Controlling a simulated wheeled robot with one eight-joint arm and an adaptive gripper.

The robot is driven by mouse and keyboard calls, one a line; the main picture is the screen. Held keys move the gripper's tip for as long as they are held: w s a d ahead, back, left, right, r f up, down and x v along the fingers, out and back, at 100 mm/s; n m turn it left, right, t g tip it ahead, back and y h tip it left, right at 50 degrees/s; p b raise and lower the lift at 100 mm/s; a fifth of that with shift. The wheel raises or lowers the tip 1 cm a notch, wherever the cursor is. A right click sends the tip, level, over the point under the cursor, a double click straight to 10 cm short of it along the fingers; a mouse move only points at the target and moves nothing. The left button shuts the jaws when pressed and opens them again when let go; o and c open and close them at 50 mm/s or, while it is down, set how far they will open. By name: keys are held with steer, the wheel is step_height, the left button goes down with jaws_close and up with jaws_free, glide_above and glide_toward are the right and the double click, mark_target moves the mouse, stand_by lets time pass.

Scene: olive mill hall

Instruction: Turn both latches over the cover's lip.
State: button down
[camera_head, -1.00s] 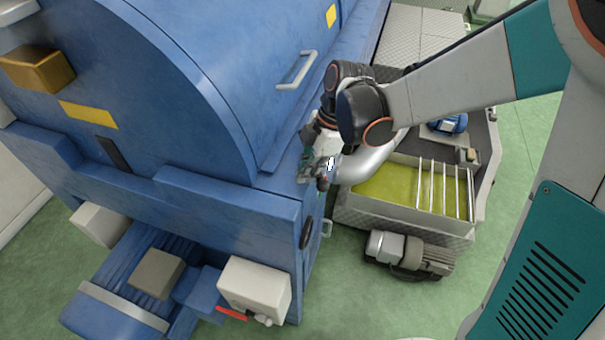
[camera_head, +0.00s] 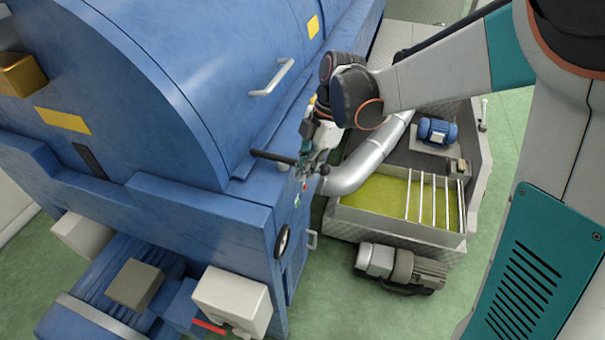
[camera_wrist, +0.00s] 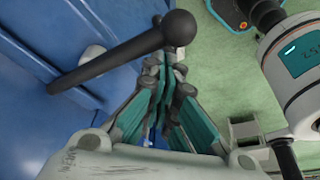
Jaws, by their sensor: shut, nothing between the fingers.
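A black lever latch (camera_head: 275,158) with a round knob lies across the blue body's top edge, beside the lip (camera_head: 262,128) of the curved blue cover (camera_head: 200,70). The lever also shows large in the wrist view (camera_wrist: 120,55), its knob close to my fingertips. My gripper (camera_head: 306,168) is shut and empty at the knob end. Its closed fingers show in the wrist view (camera_wrist: 165,72); I cannot tell whether they touch the knob. No second latch can be made out; my arm hides part of the cover's far edge.
A silver pipe (camera_head: 363,165) and an open tray of yellow-green liquid (camera_head: 382,198) stand right of the blue machine. A grey motor (camera_head: 402,266) sits before the tray. A pale grab handle (camera_head: 272,77) is on the cover. Green floor (camera_head: 345,310) is clear in front.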

steer(key=shift+w+d, duration=0.25)
steer(key=shift+d, duration=0.05)
steer(key=shift+w, duration=0.1)
stand_by(0.4)
